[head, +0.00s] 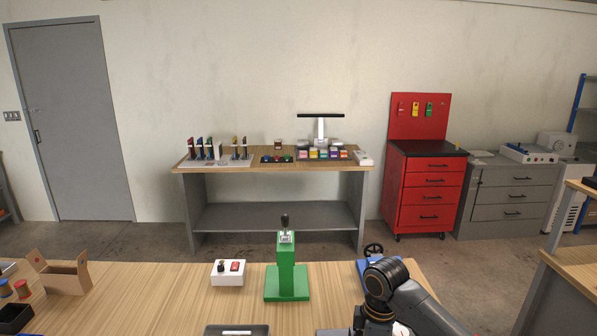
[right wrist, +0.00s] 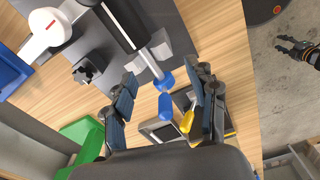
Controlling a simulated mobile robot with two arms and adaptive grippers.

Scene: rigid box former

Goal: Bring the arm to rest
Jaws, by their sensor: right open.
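My right arm comes in at the lower right of the head view, with its gripper (head: 372,322) pointing down over the wooden table (head: 180,285); the fingertips are cut off by the picture's lower edge. In the right wrist view my right gripper (right wrist: 165,80) is open, with its two dark finger pads well apart. Nothing is clamped between them. A blue-handled tool (right wrist: 165,106) and a yellow-handled tool (right wrist: 187,121) show below the gap.
A green press (head: 287,280) stands left of my right arm, with a white switch box (head: 228,273) beside it. A blue device (head: 365,266) is just behind the arm. A cardboard box (head: 62,276) is at the left. Bare tabletop lies between the cardboard box and switch box.

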